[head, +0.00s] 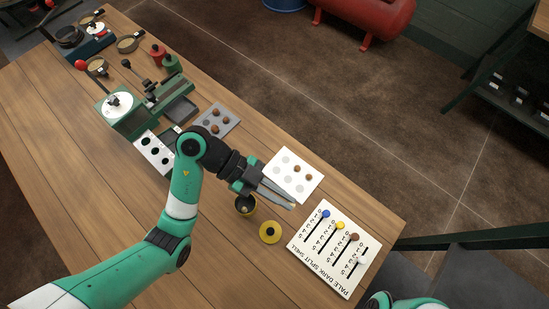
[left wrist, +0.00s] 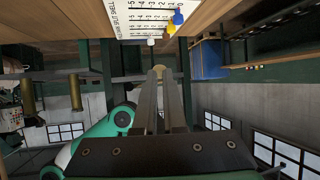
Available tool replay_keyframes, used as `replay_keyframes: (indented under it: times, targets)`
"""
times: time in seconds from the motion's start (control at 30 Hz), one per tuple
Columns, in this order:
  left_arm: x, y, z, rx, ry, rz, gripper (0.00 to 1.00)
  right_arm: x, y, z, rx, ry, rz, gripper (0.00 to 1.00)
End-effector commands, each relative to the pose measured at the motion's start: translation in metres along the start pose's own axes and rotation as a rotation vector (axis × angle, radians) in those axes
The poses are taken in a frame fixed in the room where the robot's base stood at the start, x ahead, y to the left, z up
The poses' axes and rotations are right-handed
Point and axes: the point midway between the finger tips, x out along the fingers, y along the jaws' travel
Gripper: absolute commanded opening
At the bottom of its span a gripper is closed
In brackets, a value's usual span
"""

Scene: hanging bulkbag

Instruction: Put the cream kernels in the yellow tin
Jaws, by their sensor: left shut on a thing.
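My left gripper (head: 292,205) reaches over the table from the left, its fingers pointing right, just below the white card. In the left wrist view its fingers (left wrist: 160,100) are closed on a small cream kernel (left wrist: 158,71) at their tips. That kernel is not clear in the head view. My right gripper is not in view.
The white card (head: 281,159) holds brown kernels on its right side. A grey tray (head: 229,112) holds several brown kernels. A white tally board (head: 313,243) with coloured sliders lies at right. A green press (head: 125,118) stands at left. The near table is clear.

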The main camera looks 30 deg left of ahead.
Motion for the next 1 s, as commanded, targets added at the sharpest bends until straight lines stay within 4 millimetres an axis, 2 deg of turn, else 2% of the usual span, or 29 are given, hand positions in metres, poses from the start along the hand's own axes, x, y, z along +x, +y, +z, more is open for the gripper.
replay_keyframes:
  times: [0.13,0.3,0.37,0.5,0.6,0.77,1.0]
  targets:
    - [-0.019,-0.022,0.017,-0.089,0.000,-0.137,0.00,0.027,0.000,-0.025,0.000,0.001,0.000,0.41]
    - [-0.048,-0.023,0.049,-0.183,-0.001,-0.304,0.00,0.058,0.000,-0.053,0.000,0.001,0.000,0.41]
    - [-0.059,-0.017,0.060,-0.218,-0.001,-0.366,0.00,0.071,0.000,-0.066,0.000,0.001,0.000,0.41]
    - [-0.080,0.012,0.079,-0.296,0.000,-0.506,0.00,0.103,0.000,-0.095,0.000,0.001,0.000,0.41]
    - [-0.088,0.034,0.082,-0.328,-0.001,-0.574,0.00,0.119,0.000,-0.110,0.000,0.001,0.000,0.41]
    - [-0.100,0.045,0.080,-0.350,-0.002,-0.635,0.00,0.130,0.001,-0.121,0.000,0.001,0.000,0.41]
    - [-0.100,0.045,0.086,-0.354,-0.002,-0.644,0.00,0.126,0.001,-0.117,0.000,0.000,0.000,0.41]
